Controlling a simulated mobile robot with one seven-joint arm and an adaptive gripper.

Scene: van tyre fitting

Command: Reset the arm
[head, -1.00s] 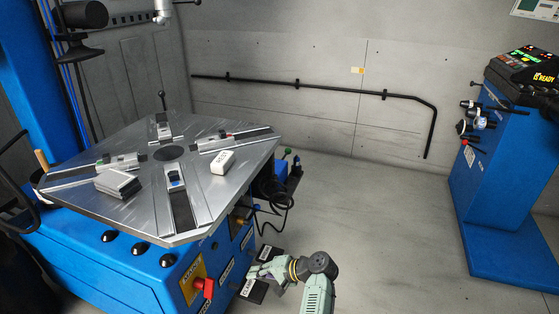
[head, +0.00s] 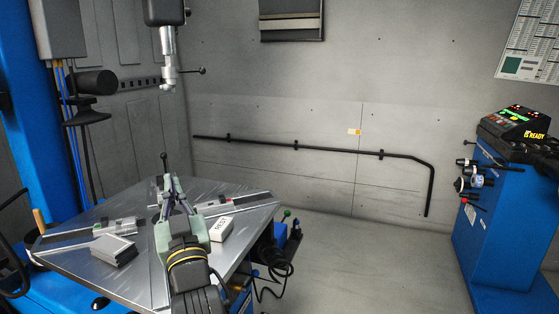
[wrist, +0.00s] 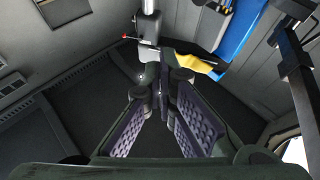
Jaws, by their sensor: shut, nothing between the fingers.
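My gripper (head: 172,186) is raised in front of the tyre changer's metal turntable (head: 75,262), with its fingers pointing up and away in the head view. The fingers converge at their tips and hold nothing. In the wrist view, the gripper (wrist: 163,92) shows its two ridged pads meeting in a V. My arm covers part of the turntable and its middle.
A white block (head: 222,229) and a grey block (head: 114,250) lie on the turntable. The changer's vertical head (head: 168,65) hangs above. A blue balancer cabinet (head: 490,225) stands right. The floor between is clear.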

